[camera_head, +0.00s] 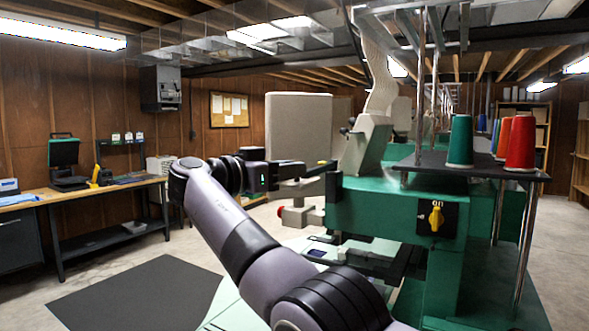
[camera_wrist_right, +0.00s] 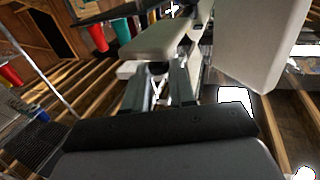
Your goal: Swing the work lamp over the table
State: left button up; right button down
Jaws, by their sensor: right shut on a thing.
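My right gripper (camera_head: 318,171) is out at the left front of the green machine, its arm rising from the bottom of the head view. In the right wrist view its two grey fingers (camera_wrist_right: 159,75) close around a small dark thing, which I take to be part of the work lamp (camera_wrist_right: 158,68). The fingers hide most of it, and I cannot make out the whole lamp. A pale green table top (camera_head: 216,308) shows under my right arm, largely covered by it. My left gripper is not in view.
The green machine (camera_head: 380,207) with a yellow switch (camera_head: 436,216) stands close on the right. Thread cones, teal (camera_head: 460,142) and red (camera_head: 521,144), stand on its dark shelf. A pale upright panel (camera_head: 298,125) is behind my gripper.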

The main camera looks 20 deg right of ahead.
jog(key=shift+f, duration=0.1)
dwell(0.4)
jog(key=c, duration=1)
grip_release()
